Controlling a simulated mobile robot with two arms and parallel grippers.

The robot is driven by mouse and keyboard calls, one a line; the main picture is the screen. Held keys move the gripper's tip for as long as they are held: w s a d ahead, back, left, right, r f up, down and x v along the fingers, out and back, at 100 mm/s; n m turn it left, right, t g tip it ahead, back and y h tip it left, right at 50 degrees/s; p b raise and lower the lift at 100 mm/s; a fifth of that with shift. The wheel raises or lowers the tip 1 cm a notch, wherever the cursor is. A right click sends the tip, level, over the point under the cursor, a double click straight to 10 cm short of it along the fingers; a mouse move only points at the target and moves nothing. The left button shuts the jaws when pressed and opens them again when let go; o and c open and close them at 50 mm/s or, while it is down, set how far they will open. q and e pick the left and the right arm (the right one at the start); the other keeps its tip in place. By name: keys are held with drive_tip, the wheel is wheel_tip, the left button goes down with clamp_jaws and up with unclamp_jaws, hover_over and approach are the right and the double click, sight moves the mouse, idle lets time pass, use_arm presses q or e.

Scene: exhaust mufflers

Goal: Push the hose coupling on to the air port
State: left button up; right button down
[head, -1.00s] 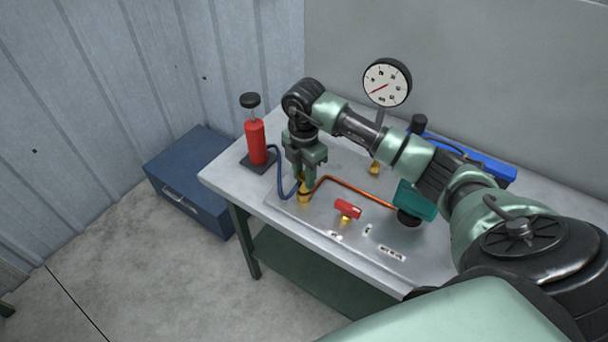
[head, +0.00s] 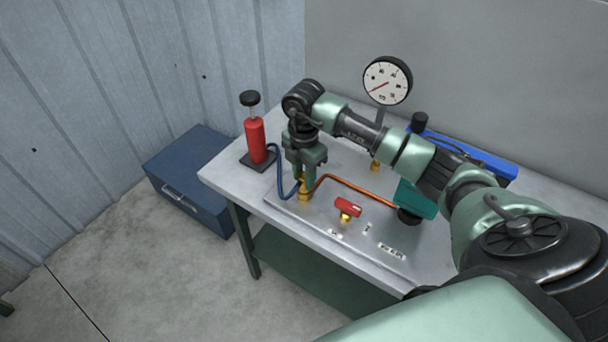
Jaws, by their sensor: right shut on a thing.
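My right gripper (head: 309,178) points down at the left front part of the metal plate (head: 280,197) on the bench. It is shut on the hose coupling, which is mostly hidden between its fingers. The blue hose (head: 280,180) runs from the red hand pump (head: 256,140) to the spot under the gripper. The brass air port (head: 303,196) shows just below the fingertips, beside the start of a copper pipe (head: 350,186). I cannot tell whether the coupling is fully seated on the port. My left gripper is not in view.
A valve with a red handle (head: 348,207) stands on the plate right of the port. A round gauge (head: 387,81) rises behind my right arm. A teal block (head: 415,201) and a blue tool (head: 480,163) are at the right. A blue box (head: 195,180) is on the floor.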

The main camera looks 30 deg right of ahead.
drive_tip(key=shift+f, duration=0.2)
drive_tip(key=c, duration=0.9)
unclamp_jaws()
drive_tip(key=shift+c, duration=0.2)
drive_tip(key=shift+r, duration=0.1)
wheel_tip(320, 180, up, 7)
drive_tip(key=shift+f+b, duration=0.1)
drive_tip(key=shift+b, duration=0.9)
drive_tip(key=shift+r, duration=0.45)
